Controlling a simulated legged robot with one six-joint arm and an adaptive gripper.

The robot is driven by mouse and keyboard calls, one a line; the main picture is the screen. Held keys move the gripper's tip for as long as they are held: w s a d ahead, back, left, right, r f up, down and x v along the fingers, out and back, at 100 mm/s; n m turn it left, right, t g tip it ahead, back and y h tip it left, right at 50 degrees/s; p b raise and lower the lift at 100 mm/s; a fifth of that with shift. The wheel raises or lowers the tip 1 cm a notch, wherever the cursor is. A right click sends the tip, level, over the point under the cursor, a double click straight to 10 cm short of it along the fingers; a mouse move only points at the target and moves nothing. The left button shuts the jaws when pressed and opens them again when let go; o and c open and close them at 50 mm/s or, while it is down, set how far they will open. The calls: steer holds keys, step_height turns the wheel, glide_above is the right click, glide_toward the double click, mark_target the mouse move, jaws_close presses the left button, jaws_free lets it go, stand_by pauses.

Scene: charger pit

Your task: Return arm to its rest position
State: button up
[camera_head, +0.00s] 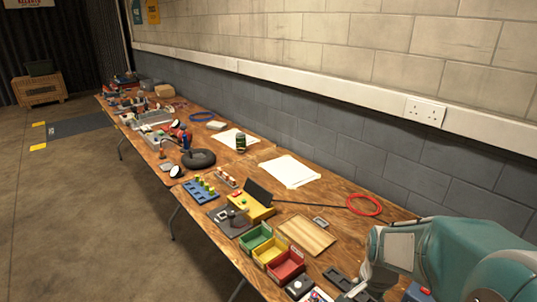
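My teal and grey arm (460,258) reaches in from the lower right corner, over the near end of the wooden workbench (240,172). Grey parts at its left end, which look like my gripper (360,287), are low over the bench by the bottom edge. The fingers are small and partly cut off, so I cannot tell whether they are open or shut, or hold anything.
Green, yellow and red bins (284,266) stand left of my arm, with a wooden board (306,236) behind them. A wall with sockets (425,111) bounds the right; floor is open left.

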steer(key=s+a+r+n+t, duration=0.2)
steer(key=s+a+r+n, duration=0.2)
steer(key=s+r+n, duration=0.1)
steer(key=s+a+r+n+t, duration=0.2)
steer(key=s+a+r+n, duration=0.2)
steer(key=r, duration=0.5)
steer(key=s+n, duration=0.2)
steer(key=s, duration=0.1)
steer(key=shift+a+r+n+t, duration=0.2)
steer(key=shift+r+n+t, duration=0.1)
steer(key=shift+r, duration=0.1)
